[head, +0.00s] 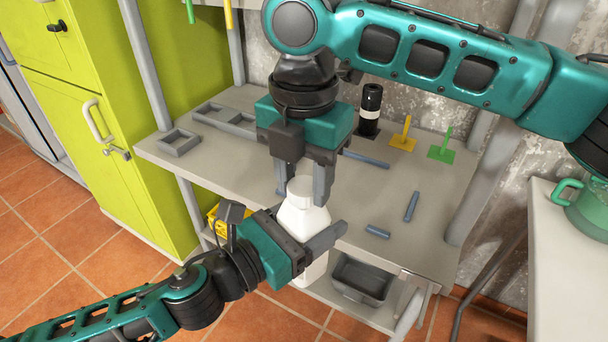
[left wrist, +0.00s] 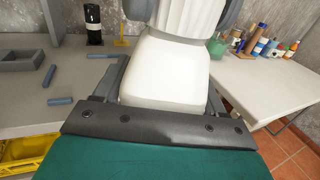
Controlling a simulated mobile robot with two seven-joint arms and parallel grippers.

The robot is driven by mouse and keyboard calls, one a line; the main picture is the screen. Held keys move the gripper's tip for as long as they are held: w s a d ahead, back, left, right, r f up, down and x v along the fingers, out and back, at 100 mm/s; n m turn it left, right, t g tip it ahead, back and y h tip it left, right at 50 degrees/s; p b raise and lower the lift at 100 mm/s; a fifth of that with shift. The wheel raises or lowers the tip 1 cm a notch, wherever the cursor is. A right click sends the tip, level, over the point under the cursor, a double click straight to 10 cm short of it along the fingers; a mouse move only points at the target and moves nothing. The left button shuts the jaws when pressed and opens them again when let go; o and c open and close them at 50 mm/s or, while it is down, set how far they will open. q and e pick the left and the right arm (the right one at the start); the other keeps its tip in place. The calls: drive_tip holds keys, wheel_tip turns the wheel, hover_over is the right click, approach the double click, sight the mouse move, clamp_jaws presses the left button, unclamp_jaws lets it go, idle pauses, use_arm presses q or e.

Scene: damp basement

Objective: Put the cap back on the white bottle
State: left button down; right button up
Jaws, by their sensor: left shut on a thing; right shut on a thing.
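The white bottle (head: 304,222) is upright in front of the grey workbench, held around its body by my left gripper (head: 309,224). Its wide body also fills the middle of the left wrist view (left wrist: 165,75). The white cap (head: 300,186) is between the fingers of my right gripper (head: 302,194), which points straight down from above. In the left wrist view the ribbed cap (left wrist: 187,18) is directly over the bottle's shoulder, with a right finger at each side. No gap shows between cap and bottle; I cannot tell whether it is seated.
The grey workbench (head: 240,179) carries a black bottle (head: 370,108), yellow (head: 404,136) and green (head: 443,147) stands, blue-grey bars (head: 411,206) and a divided tray (head: 180,142). A grey bin (head: 362,280) sits below. A white table (head: 565,270) is at right, a green cabinet (head: 110,110) at left.

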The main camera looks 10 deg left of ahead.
drive_tip(key=c, duration=0.4)
drive_tip(key=shift+o, duration=0.2)
drive_tip(key=m, duration=0.8)
drive_tip(key=shift+s, duration=0.1)
drive_tip(key=m, duration=0.5)
drive_tip(key=shift+m, duration=0.3)
drive_tip(key=m, duration=0.5)
drive_tip(key=o, duration=1.2)
drive_tip(key=shift+c, duration=0.2)
drive_tip(key=shift+r, duration=2.2)
drive_tip(key=shift+o, duration=0.2)
